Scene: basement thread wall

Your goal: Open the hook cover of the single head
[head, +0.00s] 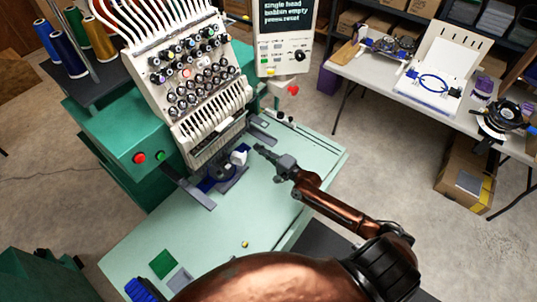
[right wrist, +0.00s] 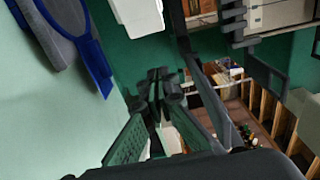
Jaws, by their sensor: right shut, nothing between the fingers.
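The single-head embroidery machine (head: 200,90) stands on a pale green table, with its needle row facing me. Below the needles is a dark round part with blue edging (head: 221,172), and a small white block (head: 239,157) is beside it. The white block may be the hook cover; I cannot tell whether it is open. My right gripper (head: 260,150) is shut and empty, just right of the white block and apart from it. In the right wrist view the fingertips (right wrist: 160,76) are together, below a white block (right wrist: 138,14). My left gripper is not in view.
Grey bracket arms (head: 188,190) stick out at both sides under the head. A control panel (head: 286,38) shows "single head bobbin empty". The green tabletop (head: 235,215) is mostly clear, with a green square (head: 163,264) at the front. A side table (head: 400,80) stands right.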

